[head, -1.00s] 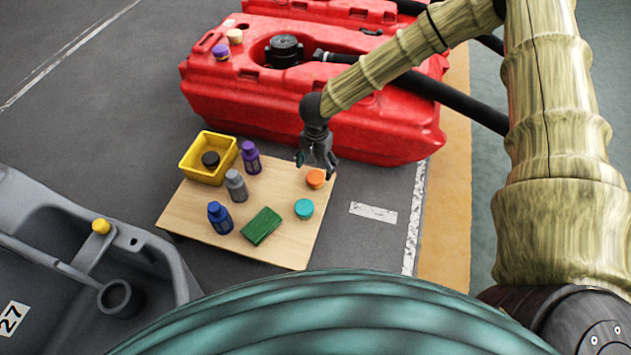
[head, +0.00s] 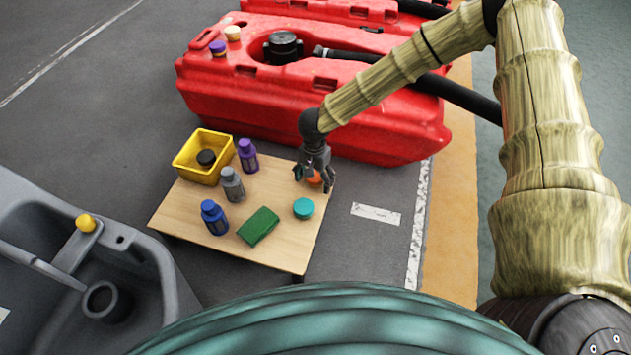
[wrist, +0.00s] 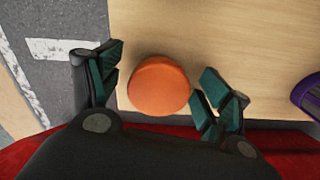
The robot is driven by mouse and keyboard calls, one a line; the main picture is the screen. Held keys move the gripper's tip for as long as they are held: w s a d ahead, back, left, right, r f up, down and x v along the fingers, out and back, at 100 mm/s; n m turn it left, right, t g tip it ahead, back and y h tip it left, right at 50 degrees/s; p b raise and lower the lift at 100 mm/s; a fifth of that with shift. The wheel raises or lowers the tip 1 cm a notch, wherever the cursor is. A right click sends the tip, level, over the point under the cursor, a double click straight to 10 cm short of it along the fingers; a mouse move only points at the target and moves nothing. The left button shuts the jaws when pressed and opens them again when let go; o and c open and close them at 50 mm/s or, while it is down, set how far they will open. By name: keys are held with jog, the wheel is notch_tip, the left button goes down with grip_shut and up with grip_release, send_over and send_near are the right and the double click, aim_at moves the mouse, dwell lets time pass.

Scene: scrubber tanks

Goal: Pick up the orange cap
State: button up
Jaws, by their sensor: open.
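The orange cap (head: 315,177) lies on the wooden table (head: 285,255) near its right back corner, partly hidden behind my gripper (head: 314,180) in the head view. In the wrist view the orange cap (wrist: 158,86) shows whole, between the two spread fingers of my gripper (wrist: 158,90). The fingers are open with a gap on each side of the cap, nearer on the right. I cannot tell the exact height of the fingertips over the table.
A yellow bin (head: 184,160) holds a black cap. A red tank (head: 390,135) is close behind.

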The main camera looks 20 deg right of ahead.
jog(key=shift+r, duration=0.1)
jog(key=c, duration=1)
jog(key=shift+o, duration=0.2)
